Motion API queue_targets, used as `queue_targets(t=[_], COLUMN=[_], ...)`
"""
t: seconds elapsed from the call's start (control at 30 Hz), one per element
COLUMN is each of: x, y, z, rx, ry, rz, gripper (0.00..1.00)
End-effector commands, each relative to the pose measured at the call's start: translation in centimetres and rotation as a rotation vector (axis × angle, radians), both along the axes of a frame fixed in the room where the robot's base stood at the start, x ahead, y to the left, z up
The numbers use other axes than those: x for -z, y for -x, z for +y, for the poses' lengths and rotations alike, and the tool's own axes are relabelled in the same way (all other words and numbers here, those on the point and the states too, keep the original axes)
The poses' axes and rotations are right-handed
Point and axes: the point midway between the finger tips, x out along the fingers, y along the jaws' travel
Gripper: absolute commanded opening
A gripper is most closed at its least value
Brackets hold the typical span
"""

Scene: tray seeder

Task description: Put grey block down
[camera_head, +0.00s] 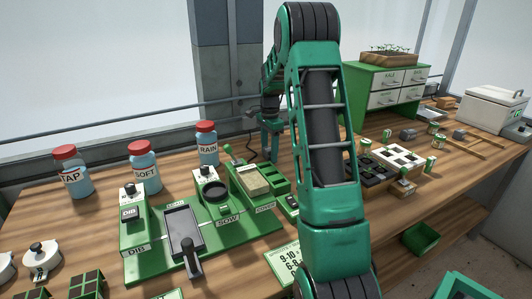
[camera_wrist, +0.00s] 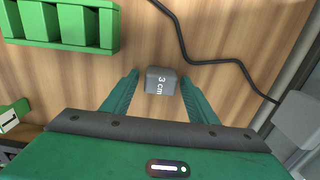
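The grey block (camera_wrist: 161,80), marked "3 cm", shows in the wrist view against the wooden table. It sits between the tips of my gripper (camera_wrist: 160,78), with a visible gap on each side. The fingers are spread and do not appear to touch it. The block looks to be resting on the table, though its exact height is hard to tell. In the head view my gripper (camera_head: 270,126) is small, at the table's back behind the green seeder station, and the block there cannot be made out.
A green slotted holder (camera_wrist: 62,24) lies left of the block, and a black cable (camera_wrist: 215,62) runs to its right. The green station (camera_head: 215,225), bottles such as RAIN (camera_head: 207,150) and a green drawer cabinet (camera_head: 366,88) stand around. Bare wood surrounds the block.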

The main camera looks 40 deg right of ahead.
Motion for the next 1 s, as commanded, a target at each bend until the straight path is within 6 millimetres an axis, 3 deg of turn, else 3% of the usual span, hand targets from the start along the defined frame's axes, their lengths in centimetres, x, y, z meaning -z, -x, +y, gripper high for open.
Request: queue_targets(t=[0.27,0.73,1.0], x=[-0.9,-9.5,-12.0], y=[-0.1,-0.2,-0.1], z=[0.1,0.1,0.2], rx=[-0.001,-0.002,-0.003], ry=[0.0,0.002,0.001], rz=[-0.001,-0.004,0.0], gripper=[0.54,0.54,0.54])
